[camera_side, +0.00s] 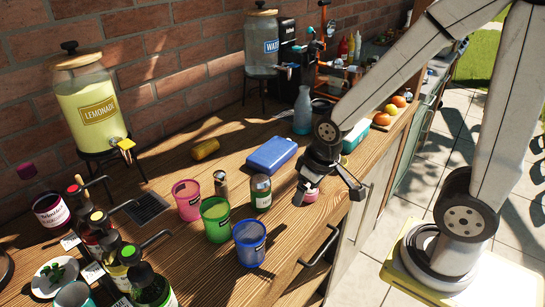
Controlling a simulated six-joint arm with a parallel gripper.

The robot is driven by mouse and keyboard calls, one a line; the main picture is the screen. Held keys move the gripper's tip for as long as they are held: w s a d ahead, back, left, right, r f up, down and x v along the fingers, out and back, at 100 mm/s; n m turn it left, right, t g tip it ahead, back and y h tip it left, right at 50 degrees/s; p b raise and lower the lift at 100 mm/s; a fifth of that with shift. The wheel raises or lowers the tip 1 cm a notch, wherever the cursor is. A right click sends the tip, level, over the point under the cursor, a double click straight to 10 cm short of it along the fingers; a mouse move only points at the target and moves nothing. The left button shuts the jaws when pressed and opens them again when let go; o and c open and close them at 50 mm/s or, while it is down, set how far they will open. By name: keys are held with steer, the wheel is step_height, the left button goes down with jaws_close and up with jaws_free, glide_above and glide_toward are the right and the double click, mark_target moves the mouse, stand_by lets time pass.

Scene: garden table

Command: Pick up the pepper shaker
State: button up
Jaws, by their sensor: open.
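A small slim shaker (220,184) with a metallic top and a darker body stands upright among the cups; it looks like the pepper shaker, but its label is too small to read. A wider green jar (261,192) with a pale lid stands to its right. My gripper (329,193) is open, pointing down near the table's front edge, to the right of both and apart from them. A small pink and white container (311,194) shows beside its left finger, partly hidden by it.
Pink (187,200), green (216,219) and blue (249,243) cups stand close around the shaker's left and front. A blue box (271,155) lies behind the jar. A yellow roll-like object (205,149) lies farther back. Pump bottles (150,285) crowd the front left.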

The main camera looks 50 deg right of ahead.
steer(key=shift+r, duration=0.15)
steer(key=shift+w+v, duration=0.55)
steer(key=shift+v, duration=1.8)
steer(key=w+m+g+y, duration=0.1)
steer(key=w+m+y, duration=0.1)
steer(key=w+m, duration=0.2)
steer(key=w+a+m+g+y, duration=0.1)
steer(key=w+m+y, duration=0.2)
steer(key=w+m, duration=0.1)
steer(key=w+m+y, duration=0.2)
steer(key=w+m, duration=0.2)
steer(key=m, duration=0.1)
steer(key=shift+w+a+f+g+y, duration=0.25)
steer(key=shift+f+g+y, duration=0.05)
steer(key=shift+g+y, duration=0.1)
steer(key=w+d+m+t+y, duration=0.2)
steer(key=w+d+m+y, duration=0.1)
steer(key=w+m+y, duration=0.5)
steer(key=n+h, duration=0.1)
steer(key=h, duration=0.1)
glide_toward(224, 172)
steer(key=w+a+f, duration=0.1)
steer(key=a+f, duration=0.1)
steer(key=a, duration=0.1)
steer(key=shift+w+f, duration=0.1)
steer(key=shift+w, duration=0.05)
steer(key=shift+x, duration=1.35)
